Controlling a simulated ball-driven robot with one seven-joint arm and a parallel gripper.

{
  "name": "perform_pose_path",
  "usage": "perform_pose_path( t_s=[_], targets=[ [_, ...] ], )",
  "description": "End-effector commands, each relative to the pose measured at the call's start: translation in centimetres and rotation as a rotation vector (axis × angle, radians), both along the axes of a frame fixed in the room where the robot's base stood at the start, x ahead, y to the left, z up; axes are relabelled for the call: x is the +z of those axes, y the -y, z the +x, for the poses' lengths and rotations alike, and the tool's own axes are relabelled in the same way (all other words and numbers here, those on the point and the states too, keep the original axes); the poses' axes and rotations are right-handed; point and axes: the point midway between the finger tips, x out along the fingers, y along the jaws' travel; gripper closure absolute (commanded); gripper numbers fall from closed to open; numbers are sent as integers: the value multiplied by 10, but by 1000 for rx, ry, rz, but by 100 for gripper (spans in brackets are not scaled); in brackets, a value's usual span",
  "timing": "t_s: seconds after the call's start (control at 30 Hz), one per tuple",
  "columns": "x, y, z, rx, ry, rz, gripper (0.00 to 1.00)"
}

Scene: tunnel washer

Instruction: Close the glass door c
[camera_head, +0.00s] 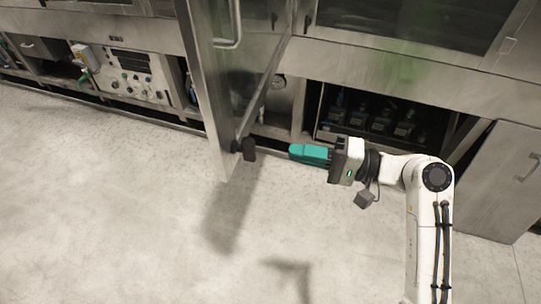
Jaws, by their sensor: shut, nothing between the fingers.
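The glass door (224,90) stands swung open, out from the steel washer front, in the upper middle of the head view. It has a metal frame, a bar handle (236,30) near its top and a dark knob-like part (245,149) at its lower corner. My gripper (292,152), with teal fingers, is shut and empty. It points left and is just right of the door's lower corner, seemingly apart from it. Whether it lies on the inner side at the same depth is hard to tell. The door's upper part is cut off by the picture edge.
The washer front (345,65) runs across the back. Below it are an open bay with several dark pump units (380,122), a control panel (130,78) at left and a cabinet door (500,180) standing out at right. The pale floor (110,220) in front is clear.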

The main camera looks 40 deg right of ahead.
Motion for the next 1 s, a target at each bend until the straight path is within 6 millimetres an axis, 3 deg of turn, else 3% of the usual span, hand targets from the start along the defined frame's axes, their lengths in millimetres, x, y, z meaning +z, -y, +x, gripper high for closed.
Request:
perform_pose_path(
  t_s=[0.6,1.0],
  targets=[
    [2,-75,83,5,-2,-4,100],
    [-1,-87,98,1,0,-6,100]
  ],
)
